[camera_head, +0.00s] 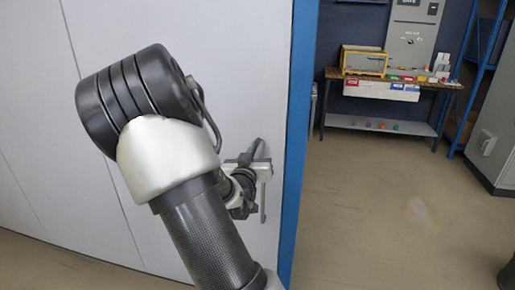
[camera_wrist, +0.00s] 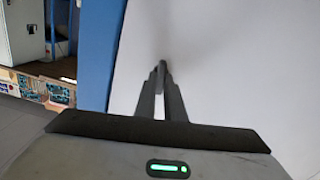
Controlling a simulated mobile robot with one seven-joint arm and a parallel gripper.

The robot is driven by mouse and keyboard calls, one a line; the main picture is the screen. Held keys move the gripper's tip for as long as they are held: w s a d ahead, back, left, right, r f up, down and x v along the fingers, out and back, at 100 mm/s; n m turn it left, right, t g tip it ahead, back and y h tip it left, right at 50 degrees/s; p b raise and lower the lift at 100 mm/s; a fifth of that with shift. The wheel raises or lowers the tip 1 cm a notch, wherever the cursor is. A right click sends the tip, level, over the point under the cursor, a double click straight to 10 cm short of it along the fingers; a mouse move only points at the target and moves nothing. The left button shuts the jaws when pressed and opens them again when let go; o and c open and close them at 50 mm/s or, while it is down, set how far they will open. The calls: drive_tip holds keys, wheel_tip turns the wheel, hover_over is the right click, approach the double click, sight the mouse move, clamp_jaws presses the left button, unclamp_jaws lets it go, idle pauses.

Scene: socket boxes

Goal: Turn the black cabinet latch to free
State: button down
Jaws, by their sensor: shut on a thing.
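The white cabinet front (camera_head: 255,65) has a blue right edge. My gripper (camera_head: 258,166) is up against it near that edge, partly hidden behind my own arm. A dark, slanted, lever-like piece, the black latch (camera_head: 256,147), shows at the fingertips. In the wrist view my gripper's two fingers (camera_wrist: 162,82) are close together, shut on the narrow dark latch (camera_wrist: 163,66) in front of the white panel. Most of the latch is hidden by the fingers, so its exact angle is hard to tell.
A wooden workbench (camera_head: 425,84) with boxes and small items stands at the back right, under a grey wall panel (camera_head: 414,35). A blue rack (camera_head: 484,60) and a grey cabinet (camera_head: 492,130) stand at the far right. The floor (camera_head: 375,190) between is clear.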

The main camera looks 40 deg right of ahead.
drive_tip(key=shift+w+a+f+n+p, duration=0.1)
drive_tip(key=shift+n+p, duration=1.3)
drive_tip(key=shift+n, duration=2.55)
drive_tip(key=shift+w+a+f+n+p, duration=0.1)
drive_tip(key=shift+n+p, duration=1.3)
drive_tip(key=shift+n, duration=2.55)
drive_tip(key=c, duration=1.8)
unclamp_jaws()
drive_tip(key=shift+c, duration=0.2)
